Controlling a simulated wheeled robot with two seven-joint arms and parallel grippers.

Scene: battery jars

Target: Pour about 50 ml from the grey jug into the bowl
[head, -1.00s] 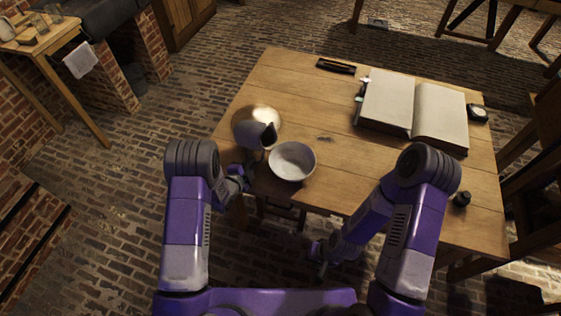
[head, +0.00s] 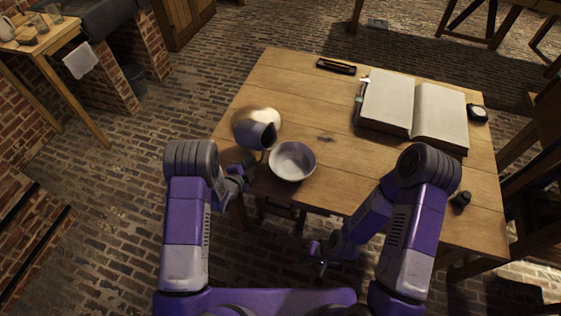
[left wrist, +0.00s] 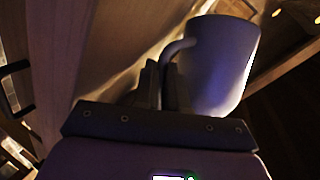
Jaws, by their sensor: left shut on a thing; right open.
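The grey jug (head: 253,134) is held above the table's near left part, tilted, with its dark mouth toward the right. The white bowl (head: 293,160) stands on the table just right of and below the jug in the head view. I cannot make out any liquid or stream. My left gripper (head: 248,166) is shut on the jug's handle. The left wrist view shows the jug (left wrist: 222,62) and its handle at the fingers of my left gripper (left wrist: 165,85). My right gripper (head: 318,258) is open and empty, low in front of the table's near edge.
An open book (head: 414,110), a dark case (head: 336,66), a round clock-like thing (head: 478,113) and a small dark jar (head: 461,200) are also on the table.

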